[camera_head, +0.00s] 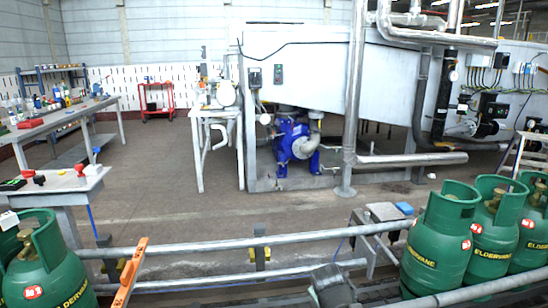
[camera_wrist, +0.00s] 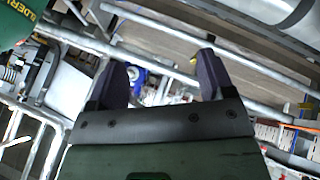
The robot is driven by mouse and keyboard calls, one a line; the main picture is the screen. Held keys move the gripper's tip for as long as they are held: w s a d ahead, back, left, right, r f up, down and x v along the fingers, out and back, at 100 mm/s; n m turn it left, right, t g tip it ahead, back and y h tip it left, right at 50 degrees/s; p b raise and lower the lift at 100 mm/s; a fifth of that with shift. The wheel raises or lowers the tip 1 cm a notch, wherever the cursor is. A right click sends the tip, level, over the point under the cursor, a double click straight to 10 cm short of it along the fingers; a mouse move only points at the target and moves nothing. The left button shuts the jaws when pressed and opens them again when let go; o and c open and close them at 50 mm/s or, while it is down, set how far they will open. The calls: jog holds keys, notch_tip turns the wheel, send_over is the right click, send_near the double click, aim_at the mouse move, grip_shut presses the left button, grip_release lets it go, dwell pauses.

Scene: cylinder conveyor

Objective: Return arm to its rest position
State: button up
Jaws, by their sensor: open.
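My gripper (camera_wrist: 160,80) shows in the wrist view with its two dark fingers apart and nothing between them. The wrist picture is tilted, with rails and pipes behind the fingers. The head view does not show the gripper. Another green cylinder (camera_head: 45,265) stands at the lower left. Part of a green cylinder (camera_wrist: 20,25) also shows at the upper left of the wrist view, apart from the fingers.
Metal guard rails (camera_head: 240,243) cross the foreground. An orange bar (camera_head: 130,272) leans over them. A small table (camera_head: 60,185) with red and black buttons stands at the left. A large grey machine (camera_head: 310,75) with a blue pump (camera_head: 295,138) stands behind.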

jog(key=s+d+f+m+g+y+p, duration=0.2)
jog(key=s+m+g, duration=0.45)
jog(key=s, duration=0.65)
notch_tip(320, 180, up, 29)
jog(key=p, duration=2.8)
jog(key=shift+w+n, duration=0.35)
